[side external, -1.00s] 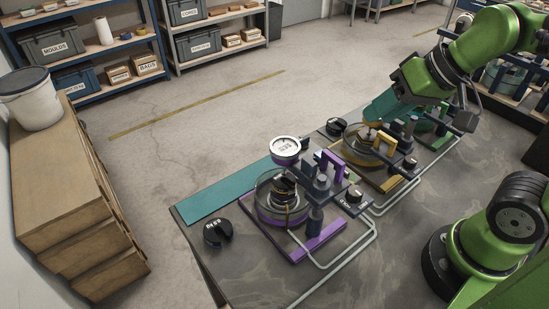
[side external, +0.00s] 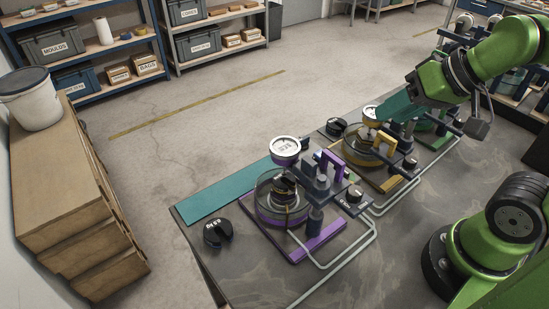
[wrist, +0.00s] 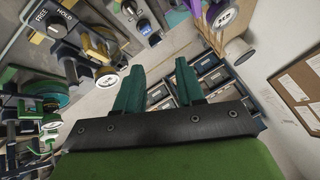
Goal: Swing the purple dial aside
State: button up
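The purple dial (side external: 285,148) is a round white-faced gauge with a purple rim. It sits at the back of the purple station (side external: 310,240), above and behind a clear round chamber (side external: 283,205). A white gauge face with a purple arm also shows at the top of the wrist view (wrist: 226,18). My gripper (side external: 383,112) is over the middle, yellow station, well to the right of the purple dial and apart from it. In the wrist view my gripper (wrist: 160,66) has its two teal fingers spread with nothing between them.
The yellow station (side external: 385,178) with its own gauge (side external: 371,113) is close under my fingers. A green station (side external: 440,135) stands beyond it. Black knobs (side external: 218,234) and grey pipes (side external: 345,262) lie around the purple station. A teal strip (side external: 228,196) at the table's back-left is bare.

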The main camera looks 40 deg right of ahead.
jog(key=shift+o, duration=0.2)
notch_tip(320, 180, up, 10)
jog(key=n+g+h, duration=0.2)
jog(key=n+g, duration=0.2)
jog(key=g, duration=0.3)
send_over(309, 160)
notch_tip(309, 160, down, 17)
jog(key=shift+s+r, duration=0.1)
jog(key=shift+c, duration=0.4)
grip_shut()
